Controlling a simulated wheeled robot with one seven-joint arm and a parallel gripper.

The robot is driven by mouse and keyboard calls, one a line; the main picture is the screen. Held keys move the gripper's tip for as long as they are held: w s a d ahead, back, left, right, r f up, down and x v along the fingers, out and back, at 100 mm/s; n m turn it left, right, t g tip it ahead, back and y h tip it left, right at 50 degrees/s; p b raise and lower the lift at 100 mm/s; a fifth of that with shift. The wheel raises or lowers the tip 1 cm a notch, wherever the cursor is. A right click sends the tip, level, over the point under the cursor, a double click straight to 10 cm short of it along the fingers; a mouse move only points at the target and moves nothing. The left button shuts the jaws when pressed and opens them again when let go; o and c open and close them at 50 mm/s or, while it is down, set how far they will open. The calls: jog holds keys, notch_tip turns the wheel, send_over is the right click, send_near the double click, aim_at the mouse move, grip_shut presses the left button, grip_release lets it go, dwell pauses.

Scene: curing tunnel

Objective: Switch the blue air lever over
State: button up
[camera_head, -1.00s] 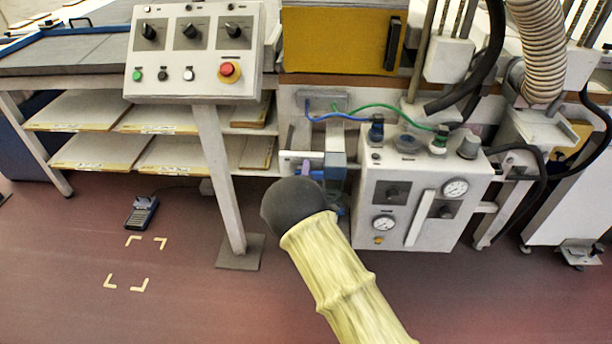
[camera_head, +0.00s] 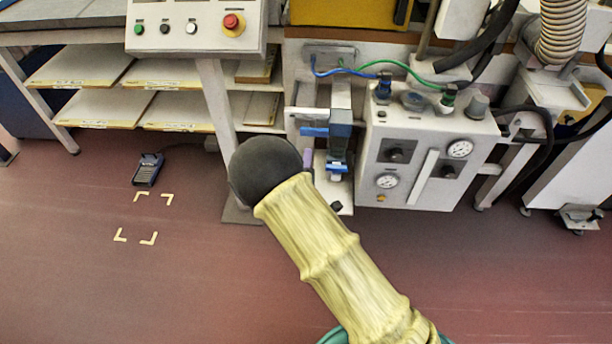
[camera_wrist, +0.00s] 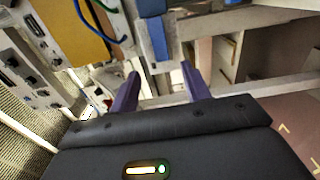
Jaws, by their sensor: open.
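A blue lever (camera_head: 315,131) shows in the head view, lying roughly level on the left of a grey-blue air unit (camera_head: 340,117) beside the white pneumatic box. My gripper is mostly hidden there behind my dark wrist. Only a purple finger (camera_head: 308,158) shows, just below the lever in the picture; I cannot tell whether they touch. In the wrist view my gripper (camera_wrist: 160,72) is open, with its two purple fingers apart and nothing seen held. A blue block (camera_wrist: 155,40) appears beyond the fingertips; I cannot tell whether it is the lever.
The white pneumatic box (camera_head: 425,168) with gauges stands right of the lever. Blue and green hoses (camera_head: 395,67) run above it. The control panel (camera_head: 195,30) and its post stand to the left. A foot pedal (camera_head: 148,169) lies on the otherwise open red floor.

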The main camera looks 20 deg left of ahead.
jog(key=v, duration=0.4)
jog(key=shift+s, duration=0.15)
jog(key=w+d+r+m+g+h, duration=0.1)
jog(key=w+d+m+g+h, duration=0.1)
jog(key=d+m+g, duration=0.35)
jog(key=w+d+r+m+g+h, duration=0.1)
jog(key=w+d+r+m+g, duration=0.1)
jog(key=d+m, duration=0.55)
jog(key=s+d+r+m+g+h, duration=0.1)
jog(key=s+d+r+m+g, duration=0.25)
jog(key=s+d, duration=0.55)
jog(key=s+d+r+m+g, duration=0.35)
jog(key=s+d, duration=0.45)
jog(key=d, duration=0.3)
notch_tip(320, 180, up, 23)
jog(key=p, duration=2.3)
jog(key=shift+d+m, duration=0.15)
jog(key=shift+m, duration=0.25)
